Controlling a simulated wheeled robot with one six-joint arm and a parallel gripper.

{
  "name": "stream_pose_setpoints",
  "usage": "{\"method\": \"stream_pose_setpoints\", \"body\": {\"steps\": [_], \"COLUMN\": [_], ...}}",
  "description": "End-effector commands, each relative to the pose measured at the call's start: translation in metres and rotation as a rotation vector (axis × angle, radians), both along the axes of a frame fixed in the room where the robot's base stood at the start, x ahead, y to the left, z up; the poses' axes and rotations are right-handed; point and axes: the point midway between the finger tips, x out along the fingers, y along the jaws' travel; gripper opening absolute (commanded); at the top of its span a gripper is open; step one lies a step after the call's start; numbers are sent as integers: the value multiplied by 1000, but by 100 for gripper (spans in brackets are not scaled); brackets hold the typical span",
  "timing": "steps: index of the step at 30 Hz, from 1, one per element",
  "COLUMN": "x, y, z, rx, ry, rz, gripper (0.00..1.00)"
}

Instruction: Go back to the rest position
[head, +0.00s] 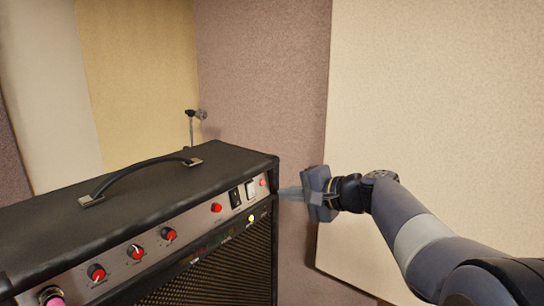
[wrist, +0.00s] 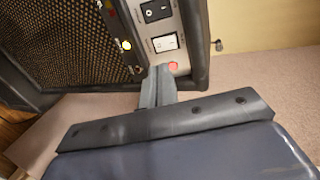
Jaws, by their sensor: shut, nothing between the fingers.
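My gripper (head: 290,193) is shut and empty at the right end of the amplifier's front panel in the head view. In the wrist view its closed fingers (wrist: 158,88) point at the panel's end, close to the red light (wrist: 173,66). I cannot tell whether the fingertips touch the panel. The black amplifier (head: 150,185) has a carry handle on top, red knobs, a black switch (head: 235,197) and a white switch (head: 251,189). Both switches also show in the wrist view. A small yellow light (head: 251,218) shows below them.
Padded wall panels (head: 430,110) stand behind and to the right of the amplifier. A small stand (head: 191,125) rises behind it. A pink-topped plug or knob (head: 53,298) is at the panel's lower left. Open space lies between the amplifier's right side and the wall.

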Motion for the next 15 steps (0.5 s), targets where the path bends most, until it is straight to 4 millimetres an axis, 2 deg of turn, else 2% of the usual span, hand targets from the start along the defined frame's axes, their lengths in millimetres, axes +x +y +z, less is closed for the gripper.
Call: {"method": "stream_pose_setpoints", "body": {"steps": [6,15], "x": [-15,-19], "y": [-19,-23], "z": [7,9], "rx": [0,0], "ry": [-1,2], "rz": [-2,1], "gripper": [0,0]}}
